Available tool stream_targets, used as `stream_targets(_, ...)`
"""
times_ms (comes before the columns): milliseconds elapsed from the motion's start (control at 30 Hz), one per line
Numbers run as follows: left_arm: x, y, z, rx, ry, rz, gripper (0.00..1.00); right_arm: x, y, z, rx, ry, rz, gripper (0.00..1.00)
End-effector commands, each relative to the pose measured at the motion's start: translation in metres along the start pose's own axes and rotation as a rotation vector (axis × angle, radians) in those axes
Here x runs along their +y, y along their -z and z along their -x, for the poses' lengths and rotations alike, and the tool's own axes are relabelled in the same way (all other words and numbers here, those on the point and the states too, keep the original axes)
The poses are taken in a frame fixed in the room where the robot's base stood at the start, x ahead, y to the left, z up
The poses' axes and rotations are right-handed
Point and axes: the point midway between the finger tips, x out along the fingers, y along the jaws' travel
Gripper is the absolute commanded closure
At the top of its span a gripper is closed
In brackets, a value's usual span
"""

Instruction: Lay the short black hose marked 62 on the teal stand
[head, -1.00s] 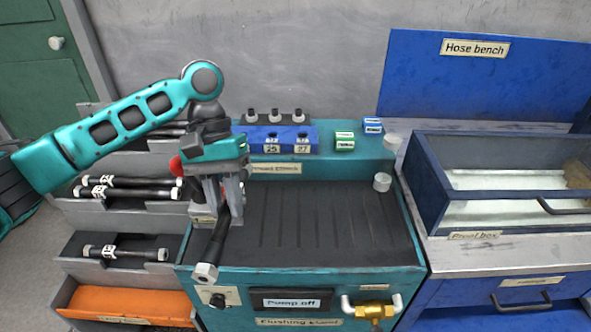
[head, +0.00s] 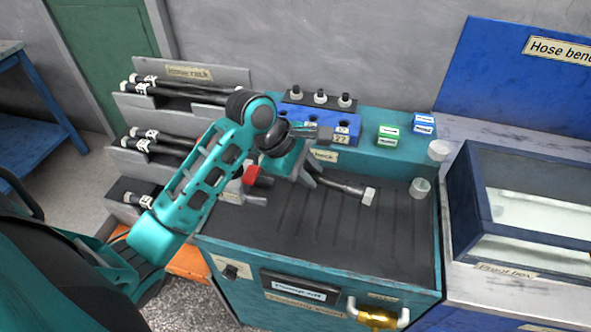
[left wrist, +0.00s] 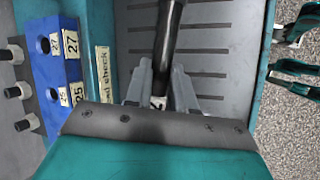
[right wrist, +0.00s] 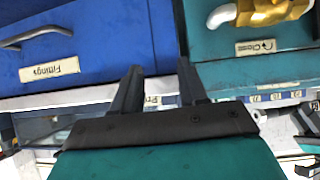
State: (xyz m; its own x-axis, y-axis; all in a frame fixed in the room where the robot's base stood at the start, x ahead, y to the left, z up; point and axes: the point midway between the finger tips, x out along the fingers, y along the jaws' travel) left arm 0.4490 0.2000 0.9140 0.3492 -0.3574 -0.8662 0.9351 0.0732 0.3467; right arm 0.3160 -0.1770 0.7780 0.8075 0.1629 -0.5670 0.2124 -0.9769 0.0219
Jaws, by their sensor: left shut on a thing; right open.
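The teal stand (head: 225,257) has a dark ribbed top and stands in the middle of the head view. My left gripper (head: 308,172) is over the left-centre of its top, shut on a short black hose (head: 340,184) with a pale metal end. The hose points right across the top; whether it touches the top I cannot tell. In the left wrist view the hose (left wrist: 168,40) runs out from between the fingertips (left wrist: 160,85). No number on it is readable. My right gripper (right wrist: 160,85) is open and empty in the right wrist view, outside the head view.
A rack (head: 195,76) with several black hoses stands left. A blue block (head: 297,126), small green and blue boxes (head: 388,134) and a pale cylinder (head: 420,187) sit on the stand's back and right. A blue-framed box (head: 465,200) is right. The ribbed top's middle is clear.

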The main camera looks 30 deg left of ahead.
Motion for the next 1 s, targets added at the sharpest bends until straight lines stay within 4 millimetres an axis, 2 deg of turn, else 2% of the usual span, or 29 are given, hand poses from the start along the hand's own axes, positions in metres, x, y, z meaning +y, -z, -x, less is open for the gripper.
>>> stream_targets(100,-0.006,0.018,0.002,0.041,-0.055,0.103,1.0,0.0,0.0,0.001,-0.002,0.0,0.0,0.57)
stream_targets(200,-0.009,0.025,0.002,0.059,-0.074,0.143,1.0,0.0,0.0,0.001,-0.002,0.001,-0.001,0.57)
stream_targets(367,-0.012,0.031,-0.005,0.064,-0.079,0.152,1.0,-0.001,0.0,0.001,-0.002,0.001,-0.001,0.57)
stream_targets(700,-0.023,0.042,-0.034,0.063,-0.077,0.149,1.0,-0.001,0.0,0.001,-0.003,0.001,-0.001,0.57)
stream_targets(1000,-0.027,0.046,-0.044,0.063,-0.077,0.146,1.0,-0.001,-0.001,0.001,-0.003,0.001,-0.001,0.57)
